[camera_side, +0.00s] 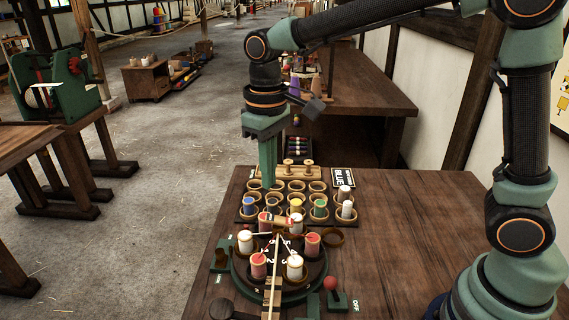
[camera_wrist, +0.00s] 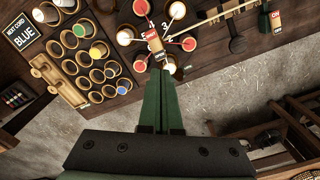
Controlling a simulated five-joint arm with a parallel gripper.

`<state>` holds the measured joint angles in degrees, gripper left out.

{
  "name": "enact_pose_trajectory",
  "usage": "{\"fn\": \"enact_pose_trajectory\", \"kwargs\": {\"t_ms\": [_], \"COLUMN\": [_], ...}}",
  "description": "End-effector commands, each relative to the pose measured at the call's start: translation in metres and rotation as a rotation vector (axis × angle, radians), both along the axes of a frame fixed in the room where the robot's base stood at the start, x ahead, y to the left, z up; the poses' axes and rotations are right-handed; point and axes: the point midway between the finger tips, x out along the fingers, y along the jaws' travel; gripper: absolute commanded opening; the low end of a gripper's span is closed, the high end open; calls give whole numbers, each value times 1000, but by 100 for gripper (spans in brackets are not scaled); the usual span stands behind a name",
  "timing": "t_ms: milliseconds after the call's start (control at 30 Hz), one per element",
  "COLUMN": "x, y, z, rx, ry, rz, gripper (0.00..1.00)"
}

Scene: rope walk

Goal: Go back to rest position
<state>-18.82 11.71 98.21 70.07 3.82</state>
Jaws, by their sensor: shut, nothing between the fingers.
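My gripper (camera_side: 268,182) points down above the left part of the bobbin rack (camera_side: 239,218), in the side view. Its green fingers are together with nothing between them; they also show in the wrist view (camera_wrist: 161,75). The rack has rows of round cups, some holding coloured bobbins, including a yellow one (camera_wrist: 79,30) and a green one (camera_wrist: 95,53). Some cups are empty. In front of the rack, a round green-edged turntable (camera_side: 282,296) carries several red and white bobbins, with cords running to the middle. The fingertips appear apart from the turntable.
A sign reading "BLUE" (camera_side: 343,178) stands at the rack's back right. A red-knobbed lever (camera_side: 330,284) stands near the turntable, beside an "OFF" label. The right part of the wooden table (camera_side: 420,215) is clear. Another bench (camera_side: 360,95) stands behind.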

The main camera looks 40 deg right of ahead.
Motion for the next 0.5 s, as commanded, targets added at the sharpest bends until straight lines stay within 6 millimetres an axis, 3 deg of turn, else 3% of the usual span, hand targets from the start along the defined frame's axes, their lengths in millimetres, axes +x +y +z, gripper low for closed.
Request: {"fn": "enact_pose_trajectory", "kwargs": {"t_ms": [167, 500], "x": [-3, -41], "y": [-6, -68], "z": [5, 37], "rx": [6, 52], "ry": [-18, -213], "rz": [-11, -118], "gripper": [0, 0]}}
